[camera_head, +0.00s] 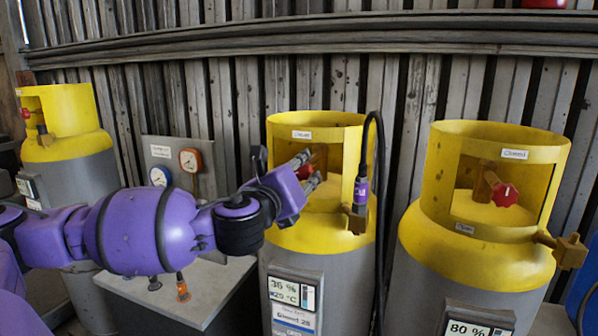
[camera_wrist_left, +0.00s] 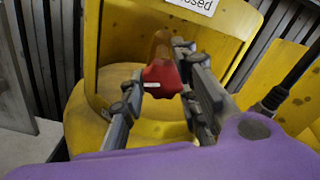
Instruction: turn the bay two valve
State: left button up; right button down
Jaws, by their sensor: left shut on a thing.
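The middle cylinder (camera_head: 318,240) is grey with a yellow collar, and my left arm reaches into the opening of its collar. A red valve knob (camera_wrist_left: 163,79) sits inside that collar on a brass-coloured stem; in the head view the knob (camera_head: 304,172) is partly hidden by my fingers. My left gripper (camera_head: 311,168) is shut on the red knob. In the left wrist view the fingers of the gripper (camera_wrist_left: 157,70) stand on either side of the knob, and a white mark on the knob points left. My right gripper is not in view.
A cylinder (camera_head: 487,225) with its own red knob (camera_head: 504,195) stands at the right, and another cylinder (camera_head: 65,125) at the far left. A black hose (camera_head: 381,160) runs down beside the middle collar. A gauge panel (camera_head: 178,165) stands behind my arm. A plank wall closes the back.

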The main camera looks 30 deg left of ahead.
pick_arm(q)
jog(key=shift+a+f, duration=0.1)
jog(key=o, duration=0.8)
jog(key=shift+c, duration=0.2)
jog(key=shift+o, duration=1.4)
jog(key=shift+a, duration=0.15)
jog(key=v, duration=0.7)
jog(key=shift+s, duration=0.3)
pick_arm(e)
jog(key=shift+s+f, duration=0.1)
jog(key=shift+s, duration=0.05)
